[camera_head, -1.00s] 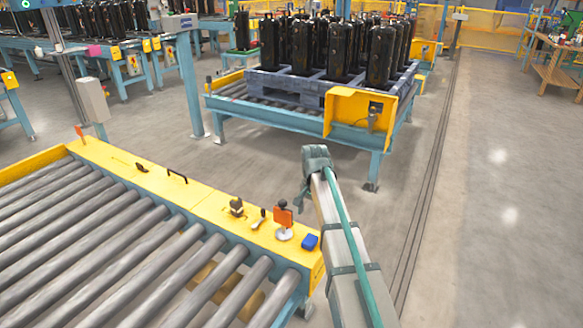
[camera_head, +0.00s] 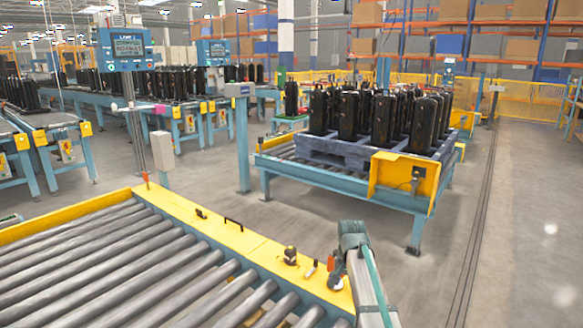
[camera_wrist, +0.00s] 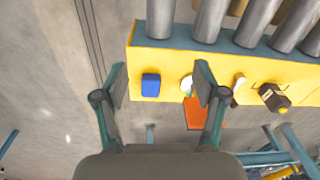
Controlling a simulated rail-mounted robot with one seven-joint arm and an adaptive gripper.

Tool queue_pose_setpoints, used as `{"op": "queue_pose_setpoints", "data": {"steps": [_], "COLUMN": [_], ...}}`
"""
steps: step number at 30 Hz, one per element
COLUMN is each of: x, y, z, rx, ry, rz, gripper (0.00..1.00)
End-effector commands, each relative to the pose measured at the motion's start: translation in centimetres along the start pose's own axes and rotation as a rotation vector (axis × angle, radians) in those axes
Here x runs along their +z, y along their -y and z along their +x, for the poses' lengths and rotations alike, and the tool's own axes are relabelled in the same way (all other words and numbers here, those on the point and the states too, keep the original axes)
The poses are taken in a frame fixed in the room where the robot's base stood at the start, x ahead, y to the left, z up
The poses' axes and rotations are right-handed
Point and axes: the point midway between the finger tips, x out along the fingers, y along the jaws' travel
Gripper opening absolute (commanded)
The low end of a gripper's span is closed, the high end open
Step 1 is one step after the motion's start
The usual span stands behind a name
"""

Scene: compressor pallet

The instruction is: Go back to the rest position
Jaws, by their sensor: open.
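My gripper (camera_wrist: 160,80) is open and empty in the wrist view, its two fingers spread apart above the floor and the conveyor's yellow edge (camera_wrist: 218,72). A blue block (camera_wrist: 151,85) on that edge shows between the fingers, seemingly below them. An orange plate (camera_wrist: 198,115) and a white round piece (camera_wrist: 187,84) are partly hidden by the right finger. In the head view my arm reaches in from the bottom, beside the end of the roller conveyor (camera_head: 130,258); the gripper's fingers cannot be made out clearly there.
A dark pallet (camera_head: 345,150) with several black compressors (camera_head: 421,125) stands on a blue-legged roller stand with a yellow guard (camera_head: 403,178). Small tools, including a black handle (camera_head: 233,222), lie on the conveyor's yellow edge. The floor (camera_head: 535,245) to the right is clear.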

Motion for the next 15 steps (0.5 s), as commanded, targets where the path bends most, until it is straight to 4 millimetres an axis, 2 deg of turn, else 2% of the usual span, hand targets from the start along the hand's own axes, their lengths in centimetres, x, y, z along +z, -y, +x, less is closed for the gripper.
{"op": "queue_pose_setpoints", "data": {"steps": [1,11,15], "x": [0.9,4.8,7.7], "y": [-0.5,-2.7,-4.3], "z": [0.7,8.2,12.6], "rx": [-0.007,0.004,0.017], "ry": [-0.013,0.012,0.046], "rz": [-0.042,-0.191,-0.252], "gripper": [0.71,0.71,0.71]}}
